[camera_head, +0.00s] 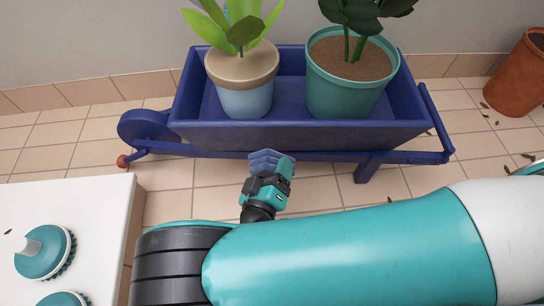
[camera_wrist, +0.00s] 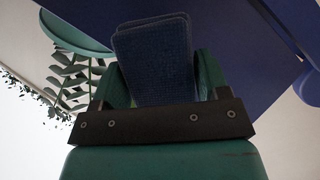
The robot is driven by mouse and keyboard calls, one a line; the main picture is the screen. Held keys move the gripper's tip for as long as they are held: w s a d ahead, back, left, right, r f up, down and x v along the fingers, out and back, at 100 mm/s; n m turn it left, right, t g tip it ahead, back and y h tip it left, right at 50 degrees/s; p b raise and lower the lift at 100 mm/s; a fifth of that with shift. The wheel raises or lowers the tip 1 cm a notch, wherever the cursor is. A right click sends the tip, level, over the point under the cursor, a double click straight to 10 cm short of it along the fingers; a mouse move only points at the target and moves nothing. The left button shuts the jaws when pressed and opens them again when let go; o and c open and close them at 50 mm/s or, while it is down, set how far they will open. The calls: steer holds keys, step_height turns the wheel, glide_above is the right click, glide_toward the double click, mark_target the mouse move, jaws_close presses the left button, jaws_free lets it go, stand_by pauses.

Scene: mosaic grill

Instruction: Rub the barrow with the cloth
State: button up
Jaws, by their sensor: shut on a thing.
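The barrow (camera_head: 300,136) is a dark blue wooden planter with a wheel at its left end, standing on the tiled floor. Its blue side also fills the upper right of the wrist view (camera_wrist: 237,60). My gripper (camera_head: 272,172) is in front of the barrow's near side, left of its middle. It is shut on the folded blue cloth (camera_wrist: 155,60), which stands out between the fingers. The cloth (camera_head: 264,160) is at the lower edge of the barrow's near side in the head view. I cannot tell whether it touches the barrow.
Two potted plants stand in the barrow, one in a pale blue pot (camera_head: 244,95) and one in a green pot (camera_head: 345,88). A white unit with teal knobs (camera_head: 95,200) is at the lower left.

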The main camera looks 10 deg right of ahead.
steer(key=shift+s, duration=0.25)
steer(key=s, duration=0.2)
steer(key=shift+s+a+f, duration=0.25)
steer(key=shift+s+f, duration=0.1)
steer(key=shift+s, duration=0.05)
